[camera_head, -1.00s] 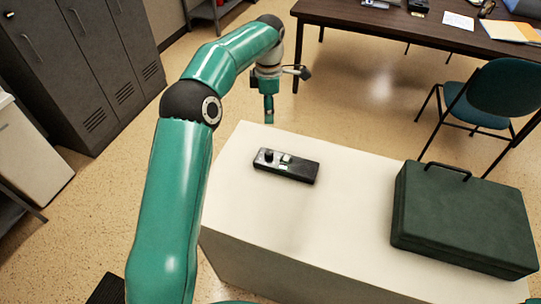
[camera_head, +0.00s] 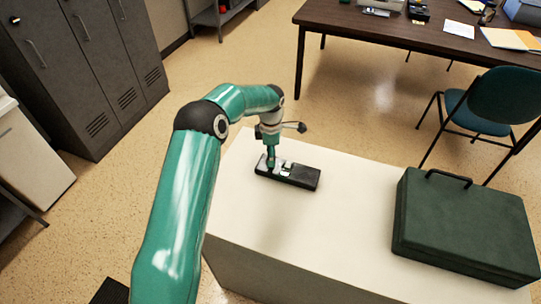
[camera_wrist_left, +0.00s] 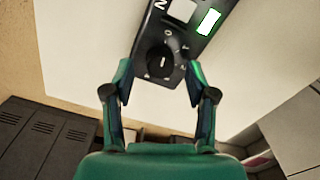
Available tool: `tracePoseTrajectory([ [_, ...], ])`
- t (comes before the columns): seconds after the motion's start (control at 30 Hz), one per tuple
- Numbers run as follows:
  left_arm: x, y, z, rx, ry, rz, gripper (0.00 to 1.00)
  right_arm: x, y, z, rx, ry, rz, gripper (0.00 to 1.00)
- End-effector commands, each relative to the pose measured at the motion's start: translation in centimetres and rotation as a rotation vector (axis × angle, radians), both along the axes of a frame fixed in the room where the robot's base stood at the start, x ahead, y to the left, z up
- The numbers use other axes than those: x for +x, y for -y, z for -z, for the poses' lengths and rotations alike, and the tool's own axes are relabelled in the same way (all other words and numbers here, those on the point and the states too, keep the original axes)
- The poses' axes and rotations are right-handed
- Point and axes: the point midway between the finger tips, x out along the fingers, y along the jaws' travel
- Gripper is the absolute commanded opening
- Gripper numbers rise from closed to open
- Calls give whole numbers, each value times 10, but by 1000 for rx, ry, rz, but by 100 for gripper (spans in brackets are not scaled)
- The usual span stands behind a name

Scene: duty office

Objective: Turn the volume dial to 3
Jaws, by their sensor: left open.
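The black control box (camera_head: 304,178) lies on the white-topped cabinet. In the left wrist view the box (camera_wrist_left: 210,45) shows a round black volume dial (camera_wrist_left: 160,62) with a pale pointer mark and small numbers around it. A pale square and a green-edged white display sit beyond the dial. My left gripper (camera_head: 271,166) is over the dial end of the box and hides the dial in the head view. In the left wrist view its open fingers (camera_wrist_left: 158,76) stand on either side of the dial, with gaps to it. My right gripper is not in view.
A dark green case (camera_head: 462,222) stands on the right of the white cabinet top (camera_head: 300,235). Grey lockers (camera_head: 85,65) are at the left. A dark table (camera_head: 400,30) and a teal chair (camera_head: 490,105) are at the back right. The cabinet top between box and case is clear.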

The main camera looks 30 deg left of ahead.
Motion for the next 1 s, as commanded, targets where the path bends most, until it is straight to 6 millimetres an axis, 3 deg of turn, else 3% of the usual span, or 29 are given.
tracePoseTrajectory([
  [0.2, 0, 0, 14, 0, 0, 1, 57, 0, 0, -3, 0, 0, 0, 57],
  [0.47, 0, 0, 16, 1, 1, 0, 57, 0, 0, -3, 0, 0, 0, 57],
  [0.8, 0, 0, 15, 1, 1, 0, 3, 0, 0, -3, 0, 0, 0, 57],
  [1.0, 0, -1, 16, 1, 1, 3, 0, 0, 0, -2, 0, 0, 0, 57],
])
